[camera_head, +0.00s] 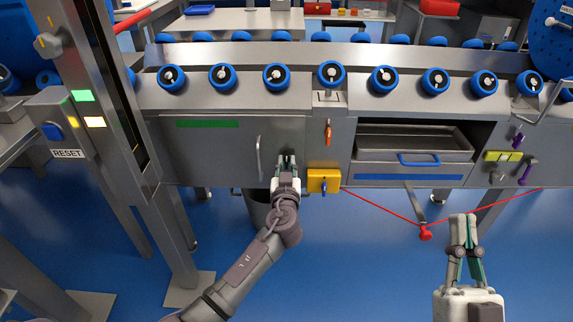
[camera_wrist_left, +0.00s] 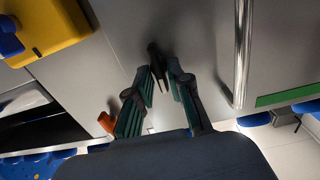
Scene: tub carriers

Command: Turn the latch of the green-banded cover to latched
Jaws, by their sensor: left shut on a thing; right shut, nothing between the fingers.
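The green-banded cover (camera_head: 213,160) is a grey panel with a green strip along its top and a metal bar handle. It sits flush in the machine front. In the left wrist view the cover (camera_wrist_left: 275,65) appears turned over, its green strip at lower right. My left gripper (camera_head: 287,160) is at the cover's right edge, right of the handle. My right gripper (camera_head: 463,217) is shut and empty, over the floor below the blue-banded drawer.
A yellow box (camera_head: 324,181) with a blue knob is close right of my left gripper. An orange latch (camera_head: 328,133) is above it. The blue-banded drawer (camera_head: 405,172) is to the right. A red line with a red knob (camera_head: 425,233) hangs near my right gripper.

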